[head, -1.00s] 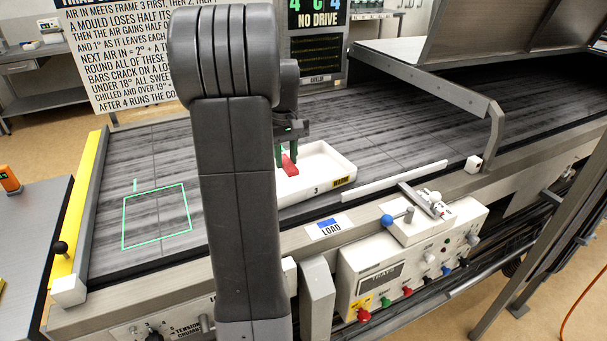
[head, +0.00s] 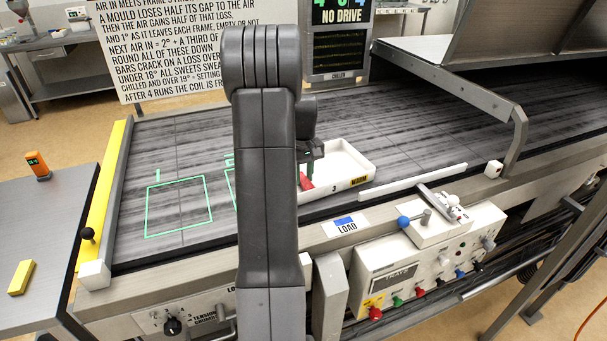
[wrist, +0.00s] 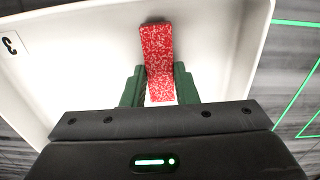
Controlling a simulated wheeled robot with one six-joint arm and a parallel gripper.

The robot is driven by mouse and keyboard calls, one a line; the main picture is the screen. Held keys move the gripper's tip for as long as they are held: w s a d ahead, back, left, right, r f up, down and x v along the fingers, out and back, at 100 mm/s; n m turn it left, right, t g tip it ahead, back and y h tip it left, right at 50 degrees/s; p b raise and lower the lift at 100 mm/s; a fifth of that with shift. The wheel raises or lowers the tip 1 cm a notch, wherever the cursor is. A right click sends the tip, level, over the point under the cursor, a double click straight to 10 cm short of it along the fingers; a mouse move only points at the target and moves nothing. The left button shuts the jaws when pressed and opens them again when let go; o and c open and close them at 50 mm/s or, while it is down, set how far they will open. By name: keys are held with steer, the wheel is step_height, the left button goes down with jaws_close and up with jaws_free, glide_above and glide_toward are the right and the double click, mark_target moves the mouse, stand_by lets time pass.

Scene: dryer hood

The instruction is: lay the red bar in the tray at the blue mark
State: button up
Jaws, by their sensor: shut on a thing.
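The red bar (head: 306,181) is between the jaws of my gripper (head: 309,168), inside the outline of a white tray (head: 335,192) on the belt. The tray's front is marked 3 and WARM. In the wrist view, the speckled bar (wrist: 157,45) lies lengthwise between the green fingers of my gripper (wrist: 159,88), over the bare tray floor (wrist: 90,50). I cannot tell whether the bar touches the floor. A label reading LOAD with a blue mark (head: 344,221) is on the frame in front of this tray. My arm hides the tray's left part.
Green outlines (head: 180,207) are on the dark belt at left. A white bar (head: 412,181) and a bent metal arm (head: 515,130) stand right of the tray. The control box (head: 430,255) is in front. A side table (head: 45,220) holds a yellow block (head: 21,278).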

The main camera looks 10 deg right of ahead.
steer(key=shift+f, duration=0.3)
steer(key=o, duration=1)
step_height(320, 180, up, 12)
steer(key=shift+r+b, duration=0.2)
steer(key=shift+b, duration=0.4)
